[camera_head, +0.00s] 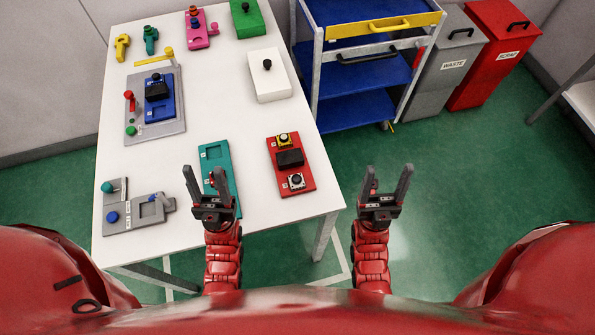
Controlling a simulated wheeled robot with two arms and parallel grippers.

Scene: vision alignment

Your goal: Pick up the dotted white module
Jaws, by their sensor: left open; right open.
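A small white module (297,182) with a dark round top sits at the near end of a red tray (276,160) on the white table; dots on it are too small to make out. A black module (290,158) and a yellow module (284,139) sit behind it in the same tray. My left gripper (207,182) is open and empty, left of the white module, in front of a teal tray (211,152). My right gripper (388,184) is open and empty, to the right of the table edge, over the floor.
A grey fixture (125,218) stands at the table's near left, and a grey board with a blue block (158,110) behind it. A white box (268,75) with a black knob stands behind the red tray. A blue-shelved cart (355,110) and bins stand at right.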

